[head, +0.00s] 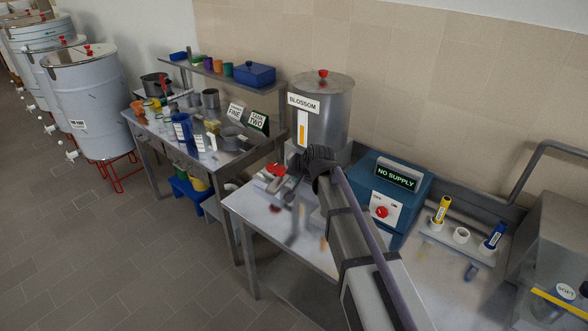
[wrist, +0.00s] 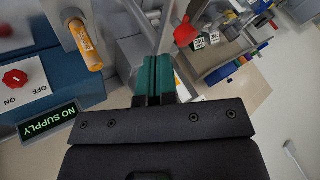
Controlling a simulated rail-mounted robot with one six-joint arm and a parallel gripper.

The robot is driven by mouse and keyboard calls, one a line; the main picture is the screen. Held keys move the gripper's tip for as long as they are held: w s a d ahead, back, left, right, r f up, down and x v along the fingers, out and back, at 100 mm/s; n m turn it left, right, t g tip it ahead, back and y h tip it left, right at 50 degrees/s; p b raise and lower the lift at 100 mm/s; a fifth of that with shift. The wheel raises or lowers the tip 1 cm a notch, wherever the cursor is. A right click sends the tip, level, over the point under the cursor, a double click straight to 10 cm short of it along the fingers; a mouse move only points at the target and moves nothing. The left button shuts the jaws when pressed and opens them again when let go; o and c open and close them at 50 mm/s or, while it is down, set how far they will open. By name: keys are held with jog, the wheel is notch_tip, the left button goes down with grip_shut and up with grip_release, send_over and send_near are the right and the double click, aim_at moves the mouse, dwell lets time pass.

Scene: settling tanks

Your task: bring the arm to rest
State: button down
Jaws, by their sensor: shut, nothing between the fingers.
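My gripper (wrist: 156,78) shows in the wrist view as two teal fingers side by side, shut with nothing between them. In the head view my arm reaches up from the bottom over the near metal table (head: 262,222), with its dark wrist end in front of the blossom tank (head: 322,108). The fingers cannot be made out clearly there. In the wrist view an orange cylinder (wrist: 86,46) is to the left of the fingers, apart from them.
A blue control box (head: 405,178) reading "NO SUPPLY" stands right of my arm. A rack with yellow (head: 442,209) and blue (head: 494,235) cylinders is farther right. A red handle (head: 276,170) is beside the wrist. A cluttered second table (head: 172,148) stands left; the floor at lower left is clear.

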jog(key=shift+v, duration=1.1)
jog(key=shift+s, duration=0.15)
jog(key=s+d+f+n+g+h+b, duration=0.1)
jog(key=s+d+f+g+b, duration=0.1)
jog(key=s, duration=0.6)
jog(key=s+d+f+n+g+h+b, duration=0.1)
jog(key=s+d+f+g+b, duration=0.1)
jog(key=s+d+f+b, duration=0.2)
jog(key=s+d+f+n+g+h+b, duration=0.1)
jog(key=s+d+f+g+b, duration=0.2)
jog(key=s+f, duration=0.5)
jog(key=s+d+b, duration=0.1)
jog(key=s+d, duration=0.1)
jog(key=s, duration=0.4)
jog(key=shift+s+d+f+n, duration=0.2)
jog(key=shift+d+n, duration=0.05)
jog(key=shift+n, duration=0.05)
